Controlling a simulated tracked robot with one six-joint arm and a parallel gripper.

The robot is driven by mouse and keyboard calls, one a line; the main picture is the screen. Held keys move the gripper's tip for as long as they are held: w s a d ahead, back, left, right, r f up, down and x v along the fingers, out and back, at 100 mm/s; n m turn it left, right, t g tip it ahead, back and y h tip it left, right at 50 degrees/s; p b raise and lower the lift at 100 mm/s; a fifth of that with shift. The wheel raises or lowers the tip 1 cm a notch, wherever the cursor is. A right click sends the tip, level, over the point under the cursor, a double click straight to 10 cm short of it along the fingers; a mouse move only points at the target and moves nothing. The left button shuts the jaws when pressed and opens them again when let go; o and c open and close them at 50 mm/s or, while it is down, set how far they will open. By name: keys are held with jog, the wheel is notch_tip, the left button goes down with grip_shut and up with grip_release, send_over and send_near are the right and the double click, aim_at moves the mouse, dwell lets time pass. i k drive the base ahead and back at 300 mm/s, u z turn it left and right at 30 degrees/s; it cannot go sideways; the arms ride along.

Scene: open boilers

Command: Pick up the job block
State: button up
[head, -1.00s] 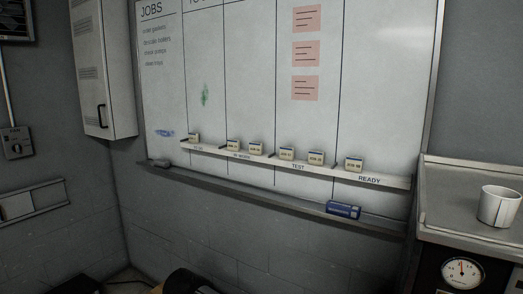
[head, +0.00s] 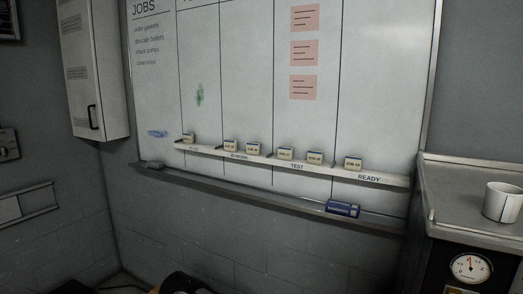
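Several small cream job blocks with dark lettering stand on a narrow white ledge (head: 215,151) across the whiteboard. One block (head: 188,138) is at the far left. Two blocks, one (head: 230,146) and another (head: 253,149), stand above the in-work label. Two more, one (head: 285,153) and another (head: 314,157), stand above the test label. A single block (head: 353,163) stands near the ready label at the right. Their lettering is too small to read surely. My gripper is not recognisable in the head view; a dark shape at the bottom edge cannot be made out.
A lower tray rail (head: 250,199) under the board holds a blue eraser-like box (head: 342,209) and a small dark object (head: 152,165). A metal counter (head: 468,205) with a white mug (head: 502,202) and a gauge (head: 470,267) is at right. A wall cabinet (head: 92,70) hangs at left.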

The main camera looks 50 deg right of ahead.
aim_at(253, 148)
jog(key=u, duration=0.05)
jog(key=i, duration=1)
jog(key=z, duration=0.05)
